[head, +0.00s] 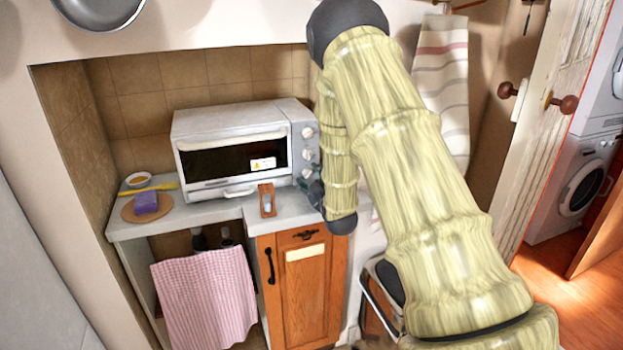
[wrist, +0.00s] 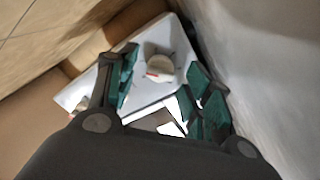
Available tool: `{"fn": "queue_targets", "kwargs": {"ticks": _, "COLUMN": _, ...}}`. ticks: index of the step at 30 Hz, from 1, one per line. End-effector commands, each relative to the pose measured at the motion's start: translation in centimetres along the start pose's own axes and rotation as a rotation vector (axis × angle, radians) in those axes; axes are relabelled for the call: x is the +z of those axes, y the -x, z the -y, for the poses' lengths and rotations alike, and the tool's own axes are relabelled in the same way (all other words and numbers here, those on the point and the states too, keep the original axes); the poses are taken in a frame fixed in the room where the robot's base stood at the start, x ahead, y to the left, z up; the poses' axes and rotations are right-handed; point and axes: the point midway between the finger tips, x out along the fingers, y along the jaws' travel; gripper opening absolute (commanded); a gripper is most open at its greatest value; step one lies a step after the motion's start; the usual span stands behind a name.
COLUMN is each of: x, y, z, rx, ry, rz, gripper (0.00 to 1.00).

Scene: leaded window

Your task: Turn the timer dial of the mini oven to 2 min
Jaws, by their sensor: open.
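The white mini oven (head: 185,128) stands on the counter, its door shut. Its right front panel bears a column of pale knobs, with a top knob (head: 308,132), a middle knob (head: 307,154) and a lowest knob (head: 307,173). Which is the timer dial cannot be read. My gripper (head: 316,190) is near the lowest knob, partly hidden by my arm. In the wrist view my gripper (wrist: 163,82) is open, its teal-padded fingers on either side of a round dial (wrist: 159,66) with a red mark. Contact cannot be told. Another knob (wrist: 79,104) lies left.
A small wooden item (head: 267,199) stands at the counter edge before the oven. A purple sponge (head: 146,202) on a round board and a small bowl (head: 138,180) are at the left. A pink checked towel (head: 205,295) hangs below. The alcove walls enclose the oven.

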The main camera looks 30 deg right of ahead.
Motion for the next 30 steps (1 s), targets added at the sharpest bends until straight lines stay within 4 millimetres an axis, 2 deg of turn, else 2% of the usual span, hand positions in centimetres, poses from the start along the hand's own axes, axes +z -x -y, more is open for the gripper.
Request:
{"fn": "queue_targets", "kwargs": {"ticks": 8, "x": 0.0, "y": -0.11, "z": 0.03, "rx": 0.0, "ry": 0.0, "rz": 0.0, "gripper": 0.5}}
{"fn": "queue_targets", "kwargs": {"ticks": 15, "x": -0.02, "y": -0.1, "z": 0.04, "rx": -0.001, "ry": 0.0, "rz": 0.0, "gripper": 0.08}}
{"fn": "queue_targets", "kwargs": {"ticks": 17, "x": -0.02, "y": -0.09, "z": 0.09, "rx": -0.002, "ry": 0.0, "rz": 0.0, "gripper": 0.0}}
{"fn": "queue_targets", "kwargs": {"ticks": 25, "x": -0.02, "y": -0.03, "z": 0.45, "rx": -0.007, "ry": -0.005, "rz": 0.001, "gripper": 0.0}}
{"fn": "queue_targets", "kwargs": {"ticks": 30, "x": 0.01, "y": -0.02, "z": 0.7, "rx": -0.009, "ry": -0.072, "rz": 0.001, "gripper": 0.0}}
